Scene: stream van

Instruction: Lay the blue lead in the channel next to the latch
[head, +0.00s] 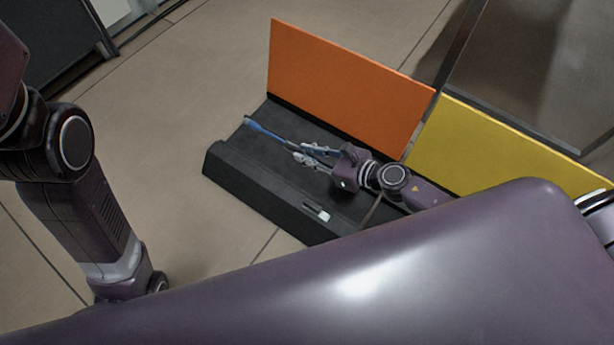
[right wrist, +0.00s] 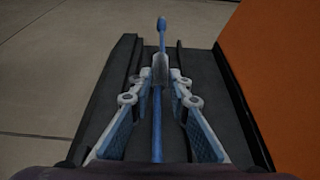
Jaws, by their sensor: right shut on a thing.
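The blue lead (head: 262,130) is a thin blue stick-like cable end over the black cable ramp (head: 245,187). My right gripper (head: 308,153) is shut on it. In the right wrist view the lead (right wrist: 162,35) runs lengthwise between the fingers (right wrist: 160,75), its rounded end pointing away past the fingertips. Dark lengthwise channels (right wrist: 174,60) show in the ramp below and beside the lead. I cannot tell whether the lead touches the ramp. My left gripper is not visible.
An orange lid (head: 345,85) stands open along the ramp's far side, close behind the right gripper. A yellow lid (head: 500,145) stands to its right. Tiled floor (head: 180,110) is clear left of the ramp. A dark cabinet (head: 50,50) is at upper left.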

